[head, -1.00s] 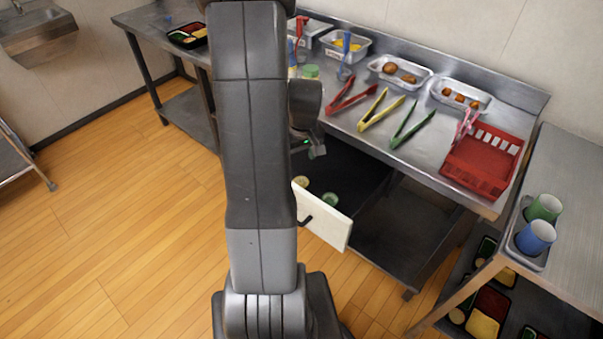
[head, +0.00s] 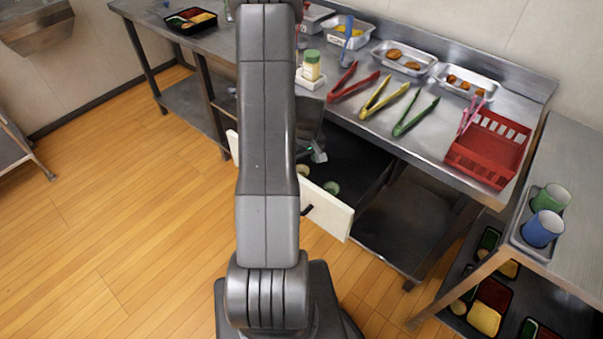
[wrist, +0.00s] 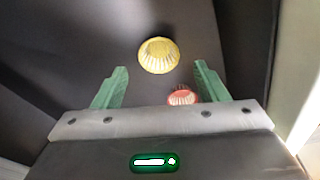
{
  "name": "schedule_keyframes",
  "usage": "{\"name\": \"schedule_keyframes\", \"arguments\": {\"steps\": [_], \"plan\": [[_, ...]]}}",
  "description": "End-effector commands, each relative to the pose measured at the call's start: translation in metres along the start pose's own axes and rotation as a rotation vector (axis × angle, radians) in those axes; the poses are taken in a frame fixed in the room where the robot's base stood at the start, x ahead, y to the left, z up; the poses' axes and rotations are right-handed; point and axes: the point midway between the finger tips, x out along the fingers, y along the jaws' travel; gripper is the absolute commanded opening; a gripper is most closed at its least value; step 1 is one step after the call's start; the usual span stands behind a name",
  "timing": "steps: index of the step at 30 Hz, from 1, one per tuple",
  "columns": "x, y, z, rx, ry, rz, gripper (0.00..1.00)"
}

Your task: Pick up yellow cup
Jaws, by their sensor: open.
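A yellow cup (wrist: 158,55), fluted like a small food cup, lies on the dark drawer floor in the wrist view. It sits ahead of my gripper (wrist: 158,82), between the lines of the two green fingers and apart from them. My gripper is open and empty. A red fluted cup (wrist: 182,97) lies closer, beside the right finger, partly hidden by the gripper body. In the head view my gripper (head: 318,152) is at the open drawer, mostly hidden by my arm. A pale yellow cup (head: 302,170) and a green cup (head: 332,187) show inside the drawer.
The open drawer has a white front (head: 328,213) and dark side walls close to the gripper. Above are a shaker bottle (head: 311,65), red tongs (head: 352,86), yellow tongs (head: 384,98), green tongs (head: 415,116) and a red basket (head: 488,150) on the steel counter.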

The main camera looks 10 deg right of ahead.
Motion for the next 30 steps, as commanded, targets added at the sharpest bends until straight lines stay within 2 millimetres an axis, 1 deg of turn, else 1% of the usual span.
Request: {"name": "schedule_keyframes", "arguments": {"steps": [4, 12, 16, 23, 27, 29, 30], "plan": [[0.012, 0.000, 0.001, 0.001, -0.002, -0.001, 0.67], [0.044, 0.001, 0.001, 0.000, -0.001, 0.000, 0.67], [0.051, 0.001, 0.002, 0.000, -0.002, 0.000, 0.67], [0.051, 0.001, 0.002, 0.000, -0.001, 0.000, 0.67], [0.051, 0.001, 0.002, 0.000, -0.001, 0.000, 0.39], [0.051, 0.001, 0.002, 0.001, -0.001, 0.000, 0.27], [0.051, 0.001, 0.002, 0.001, -0.001, 0.000, 0.23]]}}
